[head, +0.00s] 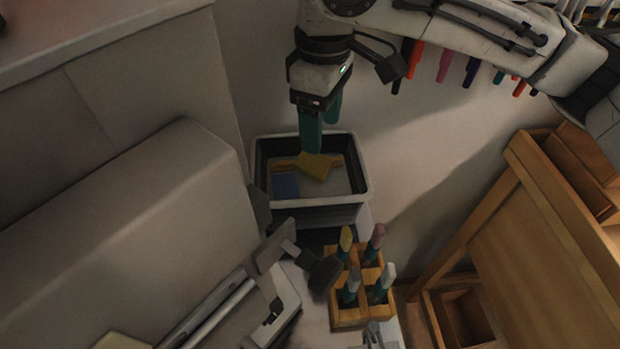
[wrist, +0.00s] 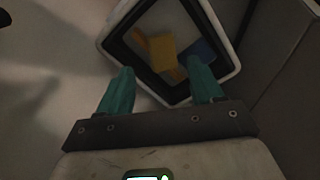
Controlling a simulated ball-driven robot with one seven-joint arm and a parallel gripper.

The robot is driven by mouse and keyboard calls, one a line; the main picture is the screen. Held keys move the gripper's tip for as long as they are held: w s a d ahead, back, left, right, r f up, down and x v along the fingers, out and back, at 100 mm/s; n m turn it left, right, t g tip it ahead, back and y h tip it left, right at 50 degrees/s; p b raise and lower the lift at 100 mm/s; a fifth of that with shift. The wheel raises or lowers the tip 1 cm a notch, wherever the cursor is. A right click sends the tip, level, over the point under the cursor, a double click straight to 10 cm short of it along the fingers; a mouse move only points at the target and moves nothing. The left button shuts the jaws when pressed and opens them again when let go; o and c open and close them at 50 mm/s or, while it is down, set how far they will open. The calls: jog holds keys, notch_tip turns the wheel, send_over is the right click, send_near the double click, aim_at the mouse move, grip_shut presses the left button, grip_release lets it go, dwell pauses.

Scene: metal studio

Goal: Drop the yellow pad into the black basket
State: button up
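The black basket (head: 308,208) has a pale rim and stands below my gripper in the head view; it also shows at the top of the wrist view (wrist: 232,22). The yellow pad (head: 317,167) shows within the basket's opening, tilted, and appears in the wrist view (wrist: 161,50) beyond the fingertips. I cannot tell whether it rests fully on what lies below. A blue pad (head: 286,185) and an orange piece (head: 284,163) are in the basket beside it. My gripper (wrist: 165,80) has its green fingers spread wide with nothing between them, above the basket.
A wooden holder (head: 348,318) with several upright green tools stands in front of the basket. A grey padded block (head: 120,220) is at left, and wooden furniture (head: 550,240) at right. Coloured pens (head: 443,65) hang on the back wall behind my arm.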

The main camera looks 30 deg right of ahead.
jog(key=shift+o, duration=0.6)
notch_tip(320, 180, up, 11)
jog(key=shift+p, duration=0.3)
jog(key=shift+f, duration=0.15)
